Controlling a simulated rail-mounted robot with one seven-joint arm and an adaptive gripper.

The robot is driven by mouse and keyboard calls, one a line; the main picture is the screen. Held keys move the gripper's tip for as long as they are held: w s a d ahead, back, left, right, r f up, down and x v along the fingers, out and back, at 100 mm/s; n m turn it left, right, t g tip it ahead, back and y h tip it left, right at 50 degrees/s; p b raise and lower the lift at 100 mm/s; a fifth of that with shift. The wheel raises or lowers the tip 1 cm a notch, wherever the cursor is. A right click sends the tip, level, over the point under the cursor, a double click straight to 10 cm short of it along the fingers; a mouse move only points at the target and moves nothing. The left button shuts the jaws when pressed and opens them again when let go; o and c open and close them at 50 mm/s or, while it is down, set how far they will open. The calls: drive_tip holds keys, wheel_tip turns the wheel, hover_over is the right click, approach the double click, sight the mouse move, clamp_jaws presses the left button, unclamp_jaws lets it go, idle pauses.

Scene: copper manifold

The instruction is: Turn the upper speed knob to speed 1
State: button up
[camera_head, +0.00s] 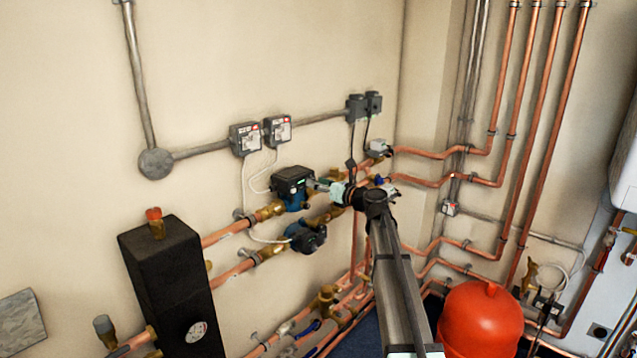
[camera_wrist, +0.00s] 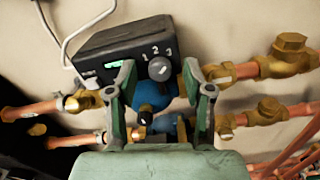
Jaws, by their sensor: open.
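The upper pump has a black head (camera_head: 291,180) and a blue body, and its black head (camera_wrist: 118,52) fills the upper middle of the wrist view. Its round grey speed knob (camera_wrist: 160,69) sits below the printed marks 1, 2 and 3. I cannot tell surely which mark the knob points at. My gripper (camera_wrist: 159,76) is open, with one finger on each side of the knob in the picture; contact is not visible. In the head view my gripper (camera_head: 319,185) is at the right end of the pump head, and the knob is hidden there.
A lower pump (camera_head: 307,237) sits just beneath. Copper pipes with brass valves (camera_wrist: 288,57) run on both sides. A black tank (camera_head: 165,285) stands at left, a red vessel (camera_head: 482,320) at lower right. Grey switch boxes (camera_head: 246,139) with white cables hang above.

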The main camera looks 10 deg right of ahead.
clamp_jaws()
drive_tip(key=shift+f+n+b, duration=0.1)
drive_tip(key=shift+n+b, duration=0.2)
drive_tip(key=shift+b, duration=0.2)
drive_tip(key=shift+a+n+b, duration=0.1)
drive_tip(key=shift+n+b, duration=8.6)
drive_tip(key=shift+b, duration=0.1)
